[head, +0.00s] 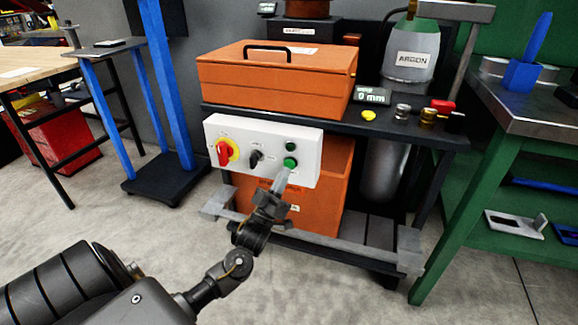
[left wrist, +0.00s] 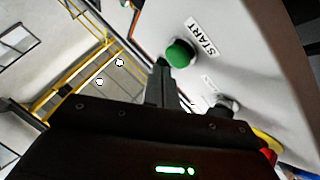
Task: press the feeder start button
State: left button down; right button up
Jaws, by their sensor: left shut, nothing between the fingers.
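The white control box (head: 215,130) hangs on the front of the cart. In the left wrist view the green button (left wrist: 180,53) stands beside a START label (left wrist: 202,38). My left gripper (head: 284,178) is shut and empty, its tips just below the button in the head view. In the left wrist view the shut fingers (left wrist: 162,68) end close beside the button; I cannot tell whether they touch it. My right gripper is not in view.
The box also carries a red and yellow rotary switch (head: 225,152) and a black knob (head: 256,158). An orange case (head: 270,82) lies on the cart above. A grey bar (head: 340,247) runs low along the cart's front. A green bench (head: 490,170) stands at right.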

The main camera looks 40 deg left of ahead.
pick_arm(q)
jog(key=shift+w, duration=0.1)
jog(key=shift+w+a, duration=0.15)
jog(key=shift+w, duration=0.15)
jog(key=shift+w+a, duration=0.15)
jog(key=shift+w, duration=0.3)
dwell(0.6)
jog(key=shift+s, duration=0.1)
jog(key=shift+s+d+p, duration=0.3)
jog(key=shift+s, duration=0.45)
jog(key=shift+s+d+p, duration=0.25)
jog(key=shift+s+p, duration=0.15)
jog(key=shift+s, duration=0.4)
jog(key=shift+s+d+p, duration=0.3)
jog(key=shift+s+p, duration=0.1)
jog(key=shift+s, duration=0.35)
jog(key=shift+s+d+p, duration=0.25)
jog(key=shift+s+p, duration=0.15)
jog(key=shift+s, duration=0.4)
